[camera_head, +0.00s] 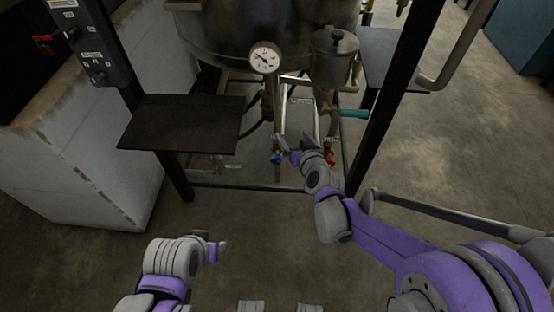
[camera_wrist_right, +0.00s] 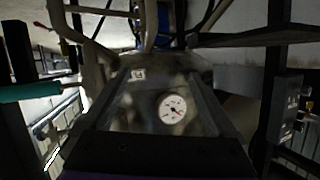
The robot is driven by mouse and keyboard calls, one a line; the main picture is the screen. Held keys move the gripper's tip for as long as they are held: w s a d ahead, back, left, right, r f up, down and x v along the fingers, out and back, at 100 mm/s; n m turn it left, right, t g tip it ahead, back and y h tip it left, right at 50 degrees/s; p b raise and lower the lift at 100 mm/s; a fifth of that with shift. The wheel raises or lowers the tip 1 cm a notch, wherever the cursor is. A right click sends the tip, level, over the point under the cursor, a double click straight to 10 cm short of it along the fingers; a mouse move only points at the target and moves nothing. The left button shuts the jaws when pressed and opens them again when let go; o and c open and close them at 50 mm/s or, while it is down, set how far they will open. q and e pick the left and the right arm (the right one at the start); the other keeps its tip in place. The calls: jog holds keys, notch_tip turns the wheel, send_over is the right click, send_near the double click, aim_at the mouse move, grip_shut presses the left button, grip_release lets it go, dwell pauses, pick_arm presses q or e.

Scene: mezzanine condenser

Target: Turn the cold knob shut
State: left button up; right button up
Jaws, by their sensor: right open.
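A small blue knob (camera_head: 277,158), which I take for the cold knob, sits on the pipework under the large metal vessel (camera_head: 250,35). A red knob (camera_head: 331,160) sits to its right. My right gripper (camera_head: 287,146) is open, just right of and close to the blue knob; I cannot tell whether it touches. Its fingers frame the right wrist view, where I cannot pick out the blue knob. My left gripper (camera_head: 216,244) is low at the left, well away from the knobs; its opening is unclear.
A round gauge (camera_head: 265,57) hangs on the vessel and shows in the wrist view (camera_wrist_right: 173,108). A dark shelf (camera_head: 182,122) stands left of the knobs. A teal handle (camera_head: 353,114) and a black frame post (camera_head: 395,95) are at right. The floor in front is clear.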

aim_at(277, 154)
jog(key=w+a+f+m+t+b, duration=0.1)
jog(key=w+a+f, duration=0.1)
jog(key=f, duration=0.3)
jog(key=w+a+f+t+h+b, duration=0.1)
jog(key=w+a+f+b, duration=0.1)
jog(key=f, duration=0.2)
jog(key=w+a+f+m+t+b, duration=0.1)
jog(key=w+f, duration=0.2)
jog(key=f, duration=0.2)
notch_tip(277, 154, down, 16)
jog(key=s+a+m+t+h+b, duration=0.1)
jog(key=s+m+t+h+b, duration=0.1)
jog(key=m+h+b, duration=0.15)
jog(key=shift+n, duration=0.35)
jog(key=w, duration=1.1)
jog(key=shift+r, duration=0.1)
jog(key=shift+c, duration=0.3)
